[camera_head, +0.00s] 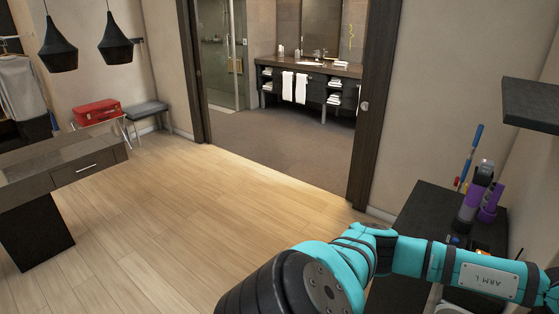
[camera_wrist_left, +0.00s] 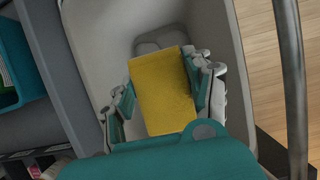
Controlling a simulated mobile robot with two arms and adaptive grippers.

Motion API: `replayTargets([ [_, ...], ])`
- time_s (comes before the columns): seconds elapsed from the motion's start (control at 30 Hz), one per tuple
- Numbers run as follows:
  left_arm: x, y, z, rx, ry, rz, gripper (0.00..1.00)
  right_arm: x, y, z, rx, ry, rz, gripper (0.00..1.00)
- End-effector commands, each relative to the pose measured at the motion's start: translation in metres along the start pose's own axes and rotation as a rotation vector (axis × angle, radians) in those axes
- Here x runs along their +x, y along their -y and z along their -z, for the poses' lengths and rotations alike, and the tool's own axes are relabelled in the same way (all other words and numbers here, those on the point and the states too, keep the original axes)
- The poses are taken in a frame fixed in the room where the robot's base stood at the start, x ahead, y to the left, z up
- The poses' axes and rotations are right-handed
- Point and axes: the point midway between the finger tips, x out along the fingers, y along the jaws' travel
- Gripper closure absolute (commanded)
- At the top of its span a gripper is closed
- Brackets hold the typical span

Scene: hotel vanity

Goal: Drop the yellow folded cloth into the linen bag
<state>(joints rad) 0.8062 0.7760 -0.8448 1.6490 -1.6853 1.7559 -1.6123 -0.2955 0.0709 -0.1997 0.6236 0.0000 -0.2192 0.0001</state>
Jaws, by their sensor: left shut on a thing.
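The yellow folded cloth (camera_wrist_left: 163,98) is between the two fingers of my left gripper (camera_wrist_left: 166,85) in the left wrist view. The gripper is shut on it. Below and around them is a deep, pale grey open container (camera_wrist_left: 88,52), which looks like the linen bag. The cloth and fingers appear within its opening; their depth below the rim is hard to tell. In the head view neither the cloth nor the gripper shows; only my arm marked "ARM L" is seen. My right gripper is in neither view.
In the left wrist view a metal post (camera_wrist_left: 291,80) stands right of the container, and a teal bin (camera_wrist_left: 12,62) is at left. In the head view a dark cart (camera_head: 425,205) carries purple items at right. Open wood floor (camera_head: 200,220) lies ahead.

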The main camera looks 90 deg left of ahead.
Motion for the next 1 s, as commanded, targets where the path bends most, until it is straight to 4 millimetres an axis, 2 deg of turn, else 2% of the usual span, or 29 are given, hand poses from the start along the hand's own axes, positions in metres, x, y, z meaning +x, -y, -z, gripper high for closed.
replayTargets([
  [0.2, 0.025, 0.001, 0.010, -0.002, 0.001, 0.002, 0.74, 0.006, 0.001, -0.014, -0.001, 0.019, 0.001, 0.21],
  [0.4, 0.043, 0.000, 0.017, -0.002, 0.001, 0.002, 0.74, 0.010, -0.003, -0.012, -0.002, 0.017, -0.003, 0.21],
  [0.7, 0.046, 0.000, 0.019, -0.001, -0.001, 0.000, 0.74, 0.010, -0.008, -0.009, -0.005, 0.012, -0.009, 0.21],
  [0.73, 0.046, 0.000, 0.019, -0.001, -0.001, 0.000, 0.47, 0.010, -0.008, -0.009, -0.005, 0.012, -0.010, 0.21],
  [0.93, 0.046, 0.000, 0.019, -0.001, -0.001, 0.001, 0.21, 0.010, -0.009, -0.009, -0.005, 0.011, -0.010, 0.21],
  [1.0, 0.046, 0.000, 0.019, -0.001, -0.001, 0.001, 0.21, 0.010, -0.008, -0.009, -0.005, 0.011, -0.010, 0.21],
])
